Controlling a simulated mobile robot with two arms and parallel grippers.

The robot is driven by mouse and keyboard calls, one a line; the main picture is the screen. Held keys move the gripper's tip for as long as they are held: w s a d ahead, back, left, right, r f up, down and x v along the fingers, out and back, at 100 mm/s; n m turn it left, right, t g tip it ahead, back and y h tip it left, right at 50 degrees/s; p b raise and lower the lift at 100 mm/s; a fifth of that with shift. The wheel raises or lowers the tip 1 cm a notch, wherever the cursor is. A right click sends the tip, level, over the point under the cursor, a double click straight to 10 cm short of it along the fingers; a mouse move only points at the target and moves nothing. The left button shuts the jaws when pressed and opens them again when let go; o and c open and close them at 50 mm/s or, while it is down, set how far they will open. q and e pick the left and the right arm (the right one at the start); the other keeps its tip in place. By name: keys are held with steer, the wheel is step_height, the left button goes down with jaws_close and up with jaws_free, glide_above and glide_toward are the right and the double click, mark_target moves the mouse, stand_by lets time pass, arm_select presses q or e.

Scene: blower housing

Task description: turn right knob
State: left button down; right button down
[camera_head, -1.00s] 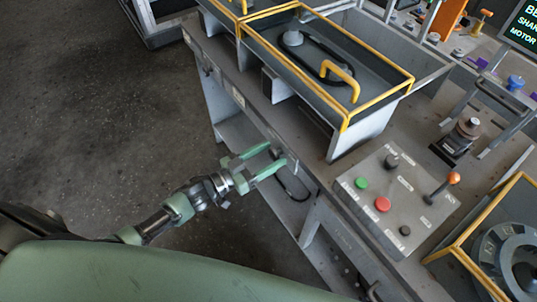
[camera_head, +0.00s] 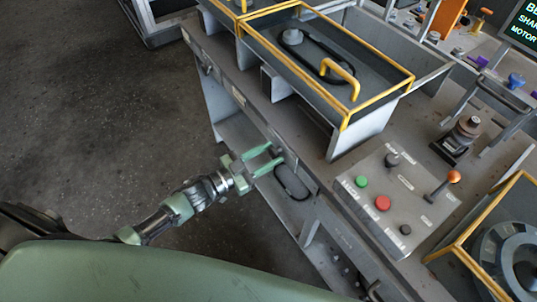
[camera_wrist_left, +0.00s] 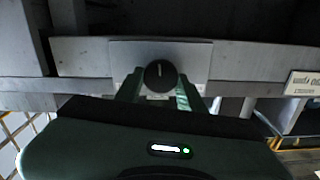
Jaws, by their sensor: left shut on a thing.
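My left gripper (camera_head: 272,158) reaches the front face of the workbench, with its green fingers pointing at it. In the left wrist view a round black knob (camera_wrist_left: 159,74) with a pale pointer line standing about upright sits on a light metal plate (camera_wrist_left: 195,58). The fingers of the left gripper (camera_wrist_left: 158,90) lie on both sides of this knob and are shut on it. In the head view the knob is mostly hidden at the fingertips. My right gripper is not in view.
A control panel (camera_head: 412,185) with green and red buttons and a lever is on the bench top. A yellow-edged bin (camera_head: 345,118) stands behind it. A lower shelf (camera_head: 238,132) lies under the bench. A white label (camera_wrist_left: 303,84) is right of the knob.

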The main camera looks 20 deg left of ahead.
arm_select(q)
steer(key=shift+f+m+b, duration=0.1)
steer(key=shift+m+b, duration=0.25)
steer(key=shift+m, duration=1.85)
steer(key=c, duration=0.9)
jaws_free()
steer(key=shift+s, duration=0.1)
steer(key=b+v, duration=0.1)
steer(key=v, duration=0.6)
steer(key=shift+s+a, duration=0.25)
steer(key=shift+s, duration=0.05)
